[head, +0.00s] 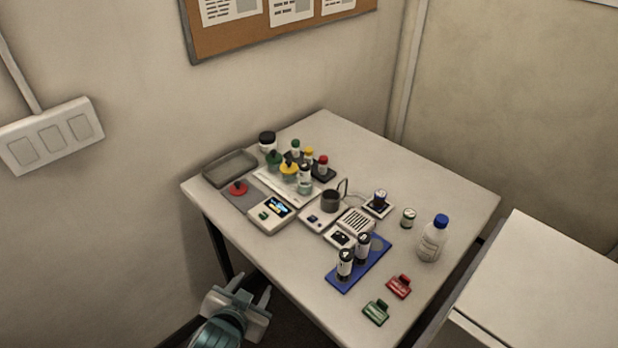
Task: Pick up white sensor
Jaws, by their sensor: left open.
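Several small white devices stand on the table (425,195); I cannot tell for sure which is the white sensor. One is a white box with slots (357,220) near the middle. In front of it is a white box with a dark patch (342,237). A white device with a lit screen (270,212) stands further left. My left gripper (251,285) is open and empty, beside the table's front left edge and apart from all of these devices. My right gripper is out of view.
A blue holder (342,283) carries two black-and-white cylinders. A red clip (399,286), a green clip (376,312) and a blue-capped bottle (433,238) stand to the right. Coloured-cap bottles and a grey tray (230,166) crowd the back left. The back right tabletop is clear.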

